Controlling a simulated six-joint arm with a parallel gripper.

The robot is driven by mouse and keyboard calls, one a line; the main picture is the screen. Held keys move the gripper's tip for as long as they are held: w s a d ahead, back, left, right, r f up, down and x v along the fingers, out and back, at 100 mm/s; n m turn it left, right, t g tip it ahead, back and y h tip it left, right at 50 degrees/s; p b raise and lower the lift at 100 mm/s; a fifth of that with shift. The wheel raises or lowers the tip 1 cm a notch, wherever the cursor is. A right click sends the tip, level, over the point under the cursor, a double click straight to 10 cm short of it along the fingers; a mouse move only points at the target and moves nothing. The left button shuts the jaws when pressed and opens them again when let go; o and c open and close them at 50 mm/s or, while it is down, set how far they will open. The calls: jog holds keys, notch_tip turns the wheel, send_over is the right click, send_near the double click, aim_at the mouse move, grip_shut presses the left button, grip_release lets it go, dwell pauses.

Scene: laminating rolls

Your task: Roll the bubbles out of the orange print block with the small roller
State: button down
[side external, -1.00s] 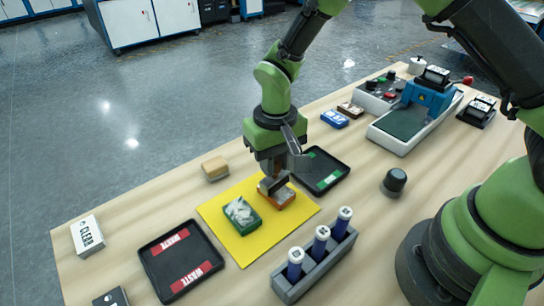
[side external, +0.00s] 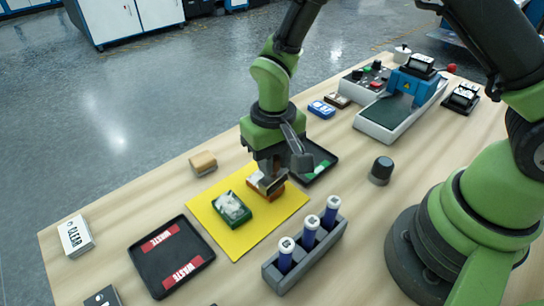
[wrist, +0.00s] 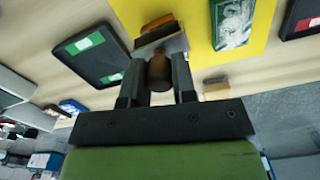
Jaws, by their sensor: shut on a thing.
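My gripper (side external: 268,176) is low over the yellow mat (side external: 240,246), at the orange print block (side external: 277,193). In the wrist view my gripper (wrist: 159,88) is shut on the brown handle (wrist: 159,72) of a small tool, seemingly the small roller, with a pale metal part (wrist: 172,45) at its head. The head is at the block (wrist: 155,24), which it partly hides; I cannot tell whether they touch. The block's top and any bubbles are mostly hidden. A green block (side external: 232,209) with a whitish print lies beside it on the mat.
A black tray with green labels (side external: 330,171) is close behind the gripper. A tray with red WASTE labels (side external: 205,261) lies front left. A grey rack (side external: 318,250) holds blue bottles. A tan block (side external: 203,163) and a dark knob (side external: 381,170) stand nearby.

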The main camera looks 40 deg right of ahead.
jog(key=shift+r, duration=3.05)
jog(key=s+d+r+n, duration=0.2)
jog(key=d+r, duration=0.3)
jog(key=d, duration=0.5)
jog(key=shift+s, duration=0.15)
jog(key=w+a+f+m, duration=0.2)
jog(key=w+a+f, duration=0.2)
jog(key=w+a, duration=0.45)
jog(key=shift+s+a+f, duration=0.3)
jog(key=shift+f, duration=0.75)
jog(key=shift+s+a+f, duration=0.3)
jog(key=shift+f, duration=0.75)
jog(key=shift+s+a+f, duration=0.3)
jog(key=shift+f, duration=0.75)
